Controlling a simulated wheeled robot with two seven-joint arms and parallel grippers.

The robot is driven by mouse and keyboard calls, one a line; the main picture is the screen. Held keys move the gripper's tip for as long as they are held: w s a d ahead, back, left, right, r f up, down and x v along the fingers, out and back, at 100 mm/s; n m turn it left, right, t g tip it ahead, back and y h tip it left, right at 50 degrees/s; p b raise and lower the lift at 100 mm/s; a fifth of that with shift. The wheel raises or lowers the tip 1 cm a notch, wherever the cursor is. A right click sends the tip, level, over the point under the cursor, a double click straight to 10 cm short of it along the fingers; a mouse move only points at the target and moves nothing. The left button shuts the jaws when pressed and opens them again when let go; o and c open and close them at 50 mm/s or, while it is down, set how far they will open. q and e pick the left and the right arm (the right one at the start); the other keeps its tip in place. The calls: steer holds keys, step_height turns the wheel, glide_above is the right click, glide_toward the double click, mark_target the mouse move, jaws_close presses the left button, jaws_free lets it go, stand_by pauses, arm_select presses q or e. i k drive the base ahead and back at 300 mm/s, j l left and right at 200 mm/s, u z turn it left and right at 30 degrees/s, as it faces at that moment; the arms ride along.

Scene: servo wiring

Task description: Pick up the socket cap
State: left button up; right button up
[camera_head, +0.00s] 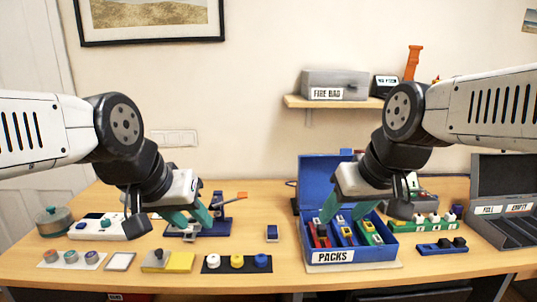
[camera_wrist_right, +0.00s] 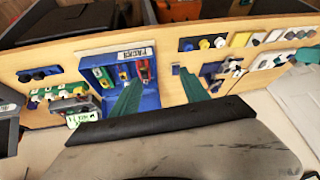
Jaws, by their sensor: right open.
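Several small round caps stand in groups, and I cannot tell which one is the socket cap. White, yellow and blue ones sit on a black mat (camera_head: 236,263), also in the right wrist view (camera_wrist_right: 203,44). Black ones sit on a blue block (camera_head: 442,247) at the right. My right gripper (camera_head: 364,212) is open and empty above the blue packs box; its fingers (camera_wrist_right: 161,77) also show in the right wrist view. My left gripper (camera_head: 188,216) is open over the left part of the table.
The blue packs box (camera_head: 352,255) has its lid up and holds several coloured packs. A white strip (camera_head: 112,231), a yellow pad (camera_head: 181,262) and a small blue block (camera_head: 272,233) lie nearby. A dark case (camera_head: 503,190) stands far right. A shelf (camera_head: 330,103) hangs behind.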

mark_target(458, 242)
steer(key=z, duration=1.65)
steer(key=i+l+u, duration=0.1)
steer(key=i, duration=0.35)
steer(key=i+l+u, duration=0.1)
steer(key=i+l, duration=0.15)
steer(key=i, duration=0.2)
